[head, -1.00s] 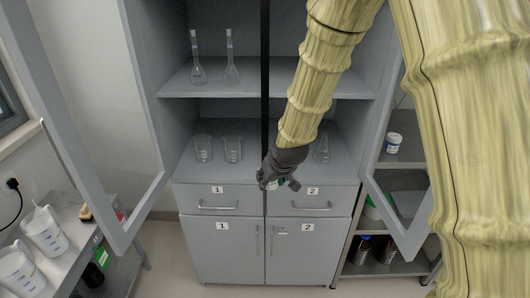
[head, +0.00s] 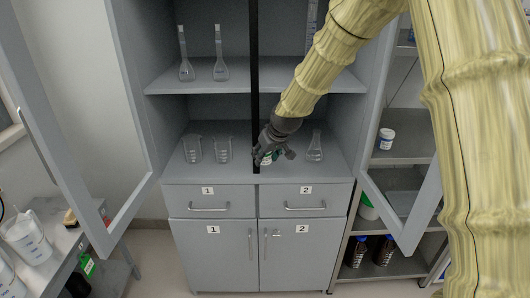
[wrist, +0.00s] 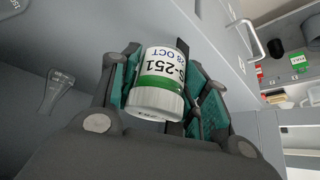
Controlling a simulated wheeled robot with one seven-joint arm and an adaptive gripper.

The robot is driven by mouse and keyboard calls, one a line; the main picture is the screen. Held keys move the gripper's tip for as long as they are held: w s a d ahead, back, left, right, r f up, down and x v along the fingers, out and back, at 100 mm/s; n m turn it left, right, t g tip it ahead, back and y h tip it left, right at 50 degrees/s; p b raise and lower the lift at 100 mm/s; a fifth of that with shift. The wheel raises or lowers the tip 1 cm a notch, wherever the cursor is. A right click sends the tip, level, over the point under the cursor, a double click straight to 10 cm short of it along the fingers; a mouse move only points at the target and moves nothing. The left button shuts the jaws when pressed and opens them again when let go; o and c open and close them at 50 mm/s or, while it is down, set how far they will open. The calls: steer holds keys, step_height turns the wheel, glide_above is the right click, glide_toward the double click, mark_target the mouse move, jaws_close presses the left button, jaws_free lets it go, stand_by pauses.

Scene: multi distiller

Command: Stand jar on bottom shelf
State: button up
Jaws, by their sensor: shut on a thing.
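The jar (wrist: 158,82) is small and white with a green band and a printed label. In the wrist view it sits between the teal-padded fingers of my gripper (wrist: 165,90), which is shut on it. In the head view my gripper (head: 270,155) is at the bottom shelf (head: 235,172) of the open cabinet, right by the black centre post. The jar (head: 267,160) is mostly hidden there by the gripper. I cannot tell whether it touches the shelf.
Two beakers (head: 223,150) stand left of the post. A conical flask (head: 314,146) stands close to the right of my gripper. Two volumetric flasks (head: 220,68) are on the upper shelf. Open glass doors flank the cabinet, and another white jar (head: 386,139) is on the right-hand rack.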

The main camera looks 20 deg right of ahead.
steer(key=w, duration=0.2)
steer(key=w+d, duration=0.1)
steer(key=w, duration=0.1)
steer(key=w+d, duration=0.1)
steer(key=w, duration=0.2)
steer(key=shift+w+d+f+p, duration=0.1)
steer(key=shift+d+f+p, duration=0.05)
steer(key=shift+f+p, duration=0.5)
steer(key=shift+f, duration=1.45)
steer(key=shift+f, duration=0.1)
steer(key=o, duration=1.1)
steer(key=shift+c, duration=0.2)
steer(key=shift+r, duration=0.2)
steer(key=v, duration=1.2)
steer(key=shift+b, duration=0.45)
